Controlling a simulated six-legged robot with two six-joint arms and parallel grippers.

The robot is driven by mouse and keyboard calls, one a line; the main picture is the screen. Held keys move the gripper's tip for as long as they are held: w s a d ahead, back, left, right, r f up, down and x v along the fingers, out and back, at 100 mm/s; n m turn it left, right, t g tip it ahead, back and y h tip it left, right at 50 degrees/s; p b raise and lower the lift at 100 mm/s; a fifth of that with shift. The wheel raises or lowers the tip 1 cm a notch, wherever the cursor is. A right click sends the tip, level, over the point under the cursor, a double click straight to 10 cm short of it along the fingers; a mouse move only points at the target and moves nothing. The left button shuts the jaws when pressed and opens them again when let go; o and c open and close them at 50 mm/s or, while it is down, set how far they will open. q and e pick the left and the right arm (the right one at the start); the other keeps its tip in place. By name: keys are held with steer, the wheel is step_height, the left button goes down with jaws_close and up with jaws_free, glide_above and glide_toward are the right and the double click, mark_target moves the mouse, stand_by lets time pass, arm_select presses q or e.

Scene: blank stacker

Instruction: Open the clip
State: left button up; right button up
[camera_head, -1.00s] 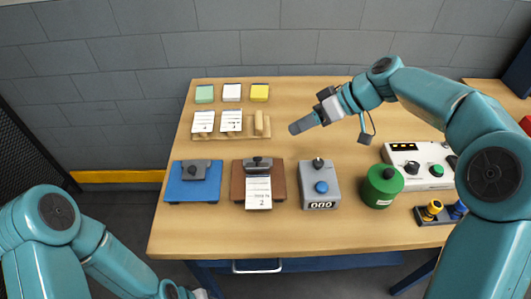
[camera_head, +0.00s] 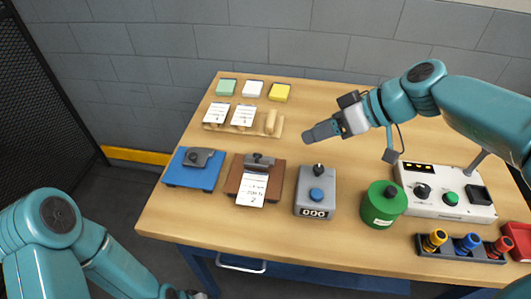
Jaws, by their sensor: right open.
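A brown board (camera_head: 233,187) with a grey clip (camera_head: 259,161) at its top edge lies left of centre on the table; a white card (camera_head: 252,189) with print hangs down its front from under the clip. A blue board (camera_head: 175,177) with a dark grey clip-like block (camera_head: 199,158) lies to its left. Which of them is the task's clip cannot be told. My right gripper (camera_head: 311,135) is open and empty above the table, behind and right of the brown board, touching nothing.
A grey counter box (camera_head: 315,205) reading 000, a green canister (camera_head: 384,207) and a white control panel (camera_head: 447,205) stand to the right. A wooden rack (camera_head: 262,131) with cards and several coloured pads lie behind.

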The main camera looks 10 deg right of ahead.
mark_target(260, 154)
steer(key=p+x, duration=0.1)
steer(key=x, duration=1.4)
steer(key=shift+a, duration=0.2)
steer(key=shift+a+f, duration=0.25)
